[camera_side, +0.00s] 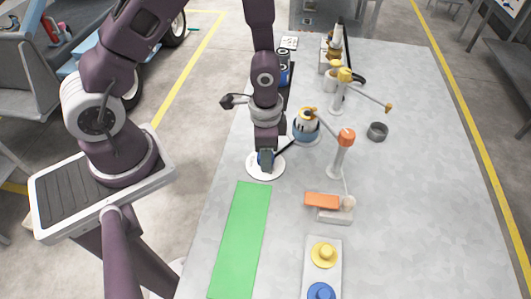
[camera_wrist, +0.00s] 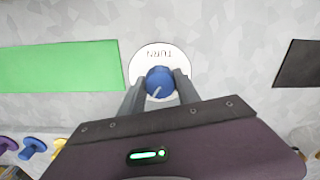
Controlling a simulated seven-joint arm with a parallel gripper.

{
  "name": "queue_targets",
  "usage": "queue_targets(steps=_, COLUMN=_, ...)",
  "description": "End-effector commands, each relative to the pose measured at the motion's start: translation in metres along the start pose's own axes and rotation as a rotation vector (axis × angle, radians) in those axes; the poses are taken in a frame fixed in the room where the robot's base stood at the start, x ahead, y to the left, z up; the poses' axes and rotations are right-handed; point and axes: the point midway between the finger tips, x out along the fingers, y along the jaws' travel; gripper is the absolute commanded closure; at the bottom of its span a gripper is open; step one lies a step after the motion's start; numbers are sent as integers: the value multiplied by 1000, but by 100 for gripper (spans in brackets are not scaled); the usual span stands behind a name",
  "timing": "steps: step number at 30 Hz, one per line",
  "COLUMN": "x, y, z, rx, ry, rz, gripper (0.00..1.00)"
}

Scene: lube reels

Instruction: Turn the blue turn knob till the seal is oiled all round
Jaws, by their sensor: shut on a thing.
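The blue turn knob (camera_wrist: 160,82) stands on a white disc (camera_wrist: 150,55) marked TURN in the wrist view. My gripper (camera_wrist: 159,80) points down with a finger on each side of the knob and is shut on it. In the side view my gripper (camera_side: 266,160) is low over the white disc (camera_side: 258,173), and its fingers mostly hide the knob. Right of it stands a round blue and white unit (camera_side: 306,130) with a yellow-orange top; a dark rod lies between them. I cannot tell which part is the seal or how much of it is oiled.
A green mat (camera_side: 240,240) lies in front. An orange-topped post (camera_side: 340,155) and a yellow-topped post (camera_side: 341,95) with thin arms stand to the right. The right side is clear.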

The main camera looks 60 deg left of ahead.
Motion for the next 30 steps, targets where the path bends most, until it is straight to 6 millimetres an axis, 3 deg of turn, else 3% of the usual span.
queue_targets(steps=15, x=-1, y=-1, z=-1, rx=376, ry=4, rz=-3, gripper=100)
queue_targets(steps=30, x=-1, y=-1, z=-2, rx=485, ry=4, rz=-3, gripper=100)
